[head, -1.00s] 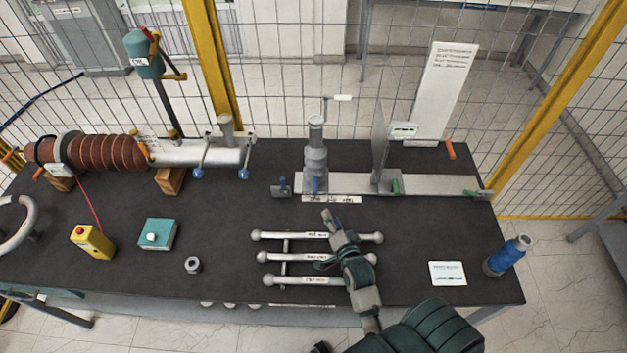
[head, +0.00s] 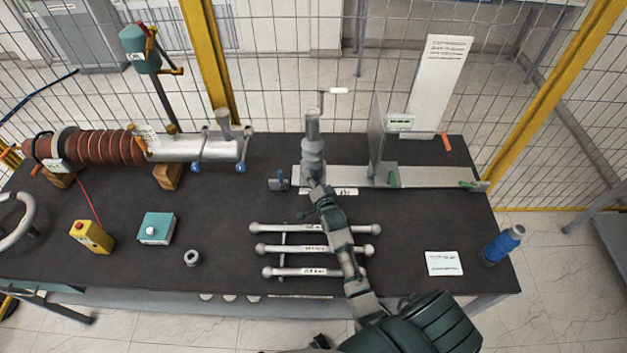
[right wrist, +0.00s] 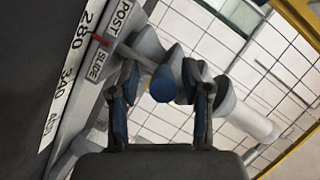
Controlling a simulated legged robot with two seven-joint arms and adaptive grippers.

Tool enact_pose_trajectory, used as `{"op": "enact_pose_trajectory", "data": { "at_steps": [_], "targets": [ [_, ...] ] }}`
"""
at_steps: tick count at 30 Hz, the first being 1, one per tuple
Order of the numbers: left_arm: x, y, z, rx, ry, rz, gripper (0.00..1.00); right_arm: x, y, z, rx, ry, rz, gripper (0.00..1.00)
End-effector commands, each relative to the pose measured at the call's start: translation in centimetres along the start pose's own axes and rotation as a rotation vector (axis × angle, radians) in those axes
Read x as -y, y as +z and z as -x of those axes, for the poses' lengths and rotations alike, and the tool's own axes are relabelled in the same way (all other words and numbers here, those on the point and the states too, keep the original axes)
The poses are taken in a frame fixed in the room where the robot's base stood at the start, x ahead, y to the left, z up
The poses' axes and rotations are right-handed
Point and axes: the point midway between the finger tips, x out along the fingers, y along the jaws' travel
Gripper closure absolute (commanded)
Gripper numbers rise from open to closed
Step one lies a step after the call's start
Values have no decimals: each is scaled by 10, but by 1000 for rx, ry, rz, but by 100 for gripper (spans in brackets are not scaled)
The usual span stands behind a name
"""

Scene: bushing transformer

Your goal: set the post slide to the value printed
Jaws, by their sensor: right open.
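The post slide is a grey ribbed post (head: 312,150) standing on a pale rail (head: 340,176) at the back of the dark table. In the right wrist view its label reads POST SLIDE (right wrist: 110,40), and a red pointer (right wrist: 101,41) sits near 280 on the white scale strip (right wrist: 68,85). A blue round knob (right wrist: 163,88) on the post's base shows between my fingers. My right gripper (head: 314,184) is open around this knob; I cannot tell whether the fingers touch it. My left gripper is not in view. Printed text on the white card (head: 443,263) is too small to read.
An upright grey plate (head: 377,140) stands on the rail to the right of the post. Several grey bars (head: 312,249) lie under my right arm. A ribbed brown bushing (head: 100,148) lies at left.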

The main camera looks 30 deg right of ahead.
Motion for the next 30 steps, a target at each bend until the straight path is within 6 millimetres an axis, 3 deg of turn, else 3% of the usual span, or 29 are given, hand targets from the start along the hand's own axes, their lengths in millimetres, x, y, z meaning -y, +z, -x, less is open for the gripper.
{"op": "enact_pose_trajectory", "data": {
  "at_steps": [6,8,12,21,30],
  "targets": [
    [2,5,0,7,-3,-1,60,-1,0,0,1,1,-1,53],
    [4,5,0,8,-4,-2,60,-2,-1,-1,1,1,-2,65],
    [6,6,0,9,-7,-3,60,-2,-1,-1,1,1,-2,100],
    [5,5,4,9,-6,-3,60,-5,-9,1,-2,2,0,100],
    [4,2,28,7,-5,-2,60,-46,-69,25,-4,2,6,100]
  ]
}}
